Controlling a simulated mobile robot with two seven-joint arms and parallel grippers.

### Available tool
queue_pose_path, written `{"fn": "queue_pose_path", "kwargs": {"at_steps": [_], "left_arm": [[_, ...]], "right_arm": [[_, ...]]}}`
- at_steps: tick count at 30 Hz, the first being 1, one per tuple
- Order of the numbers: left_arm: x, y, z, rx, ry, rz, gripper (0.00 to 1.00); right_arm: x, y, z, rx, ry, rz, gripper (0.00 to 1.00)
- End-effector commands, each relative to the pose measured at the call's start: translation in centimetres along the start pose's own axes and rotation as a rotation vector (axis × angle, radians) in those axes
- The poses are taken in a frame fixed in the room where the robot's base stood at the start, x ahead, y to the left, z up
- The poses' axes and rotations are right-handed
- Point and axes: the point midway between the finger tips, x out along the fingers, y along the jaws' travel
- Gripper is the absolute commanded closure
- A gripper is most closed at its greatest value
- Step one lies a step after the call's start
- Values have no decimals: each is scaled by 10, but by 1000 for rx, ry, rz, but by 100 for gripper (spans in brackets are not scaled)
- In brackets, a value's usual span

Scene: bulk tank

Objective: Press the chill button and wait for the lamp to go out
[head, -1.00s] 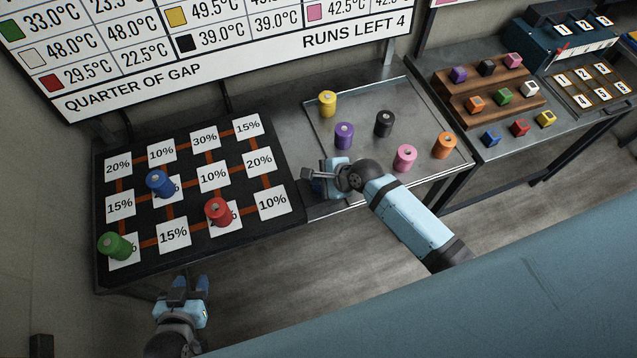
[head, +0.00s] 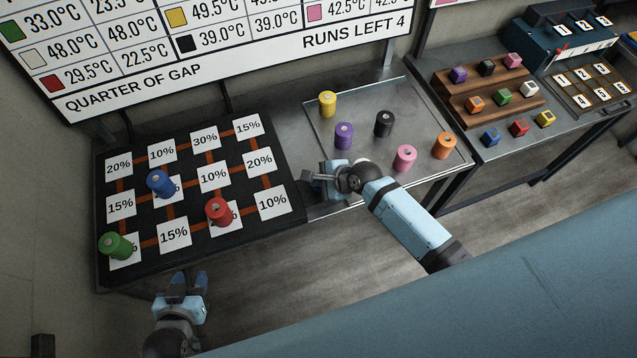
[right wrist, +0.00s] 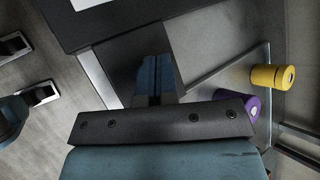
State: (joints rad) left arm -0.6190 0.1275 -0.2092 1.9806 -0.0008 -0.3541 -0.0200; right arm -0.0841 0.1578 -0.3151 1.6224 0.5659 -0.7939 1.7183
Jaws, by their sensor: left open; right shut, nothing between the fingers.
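I cannot make out a chill button or a lamp in either view. My right gripper (head: 312,177) is shut and empty over the front edge of the table, between the black board and the tray of cylinders. Its closed fingers show in the right wrist view (right wrist: 157,78). The arm hides part of the table edge and tray beneath it. My left gripper (head: 188,283) is open and empty, low in front of the black board's front edge.
The black board (head: 189,203) has percent cards, with green (head: 117,246), blue (head: 160,183) and red (head: 219,211) cylinders on it. The metal tray (head: 425,118) holds several coloured cylinders. A wooden step rack (head: 463,105) with cubes and a dark blue machine (head: 560,48) stand right.

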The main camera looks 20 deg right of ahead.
Motion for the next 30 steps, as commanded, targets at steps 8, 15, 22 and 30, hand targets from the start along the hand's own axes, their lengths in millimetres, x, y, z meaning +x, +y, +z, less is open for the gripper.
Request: {"fn": "queue_pose_path", "kwargs": {"at_steps": [8, 15, 22, 30], "left_arm": [[-3, 2, 6, -4, -11, 2, 57], [-4, 3, 9, -6, -15, 2, 57], [-3, 2, 7, -5, -11, 2, 57], [1, 0, 0, -1, 2, 0, 57]], "right_arm": [[2, 2, -2, 1, 0, 0, 100], [4, 3, -3, 1, 0, 0, 100], [6, 4, -4, 1, -1, 0, 100], [7, 5, -5, 1, 0, 0, 100]]}}
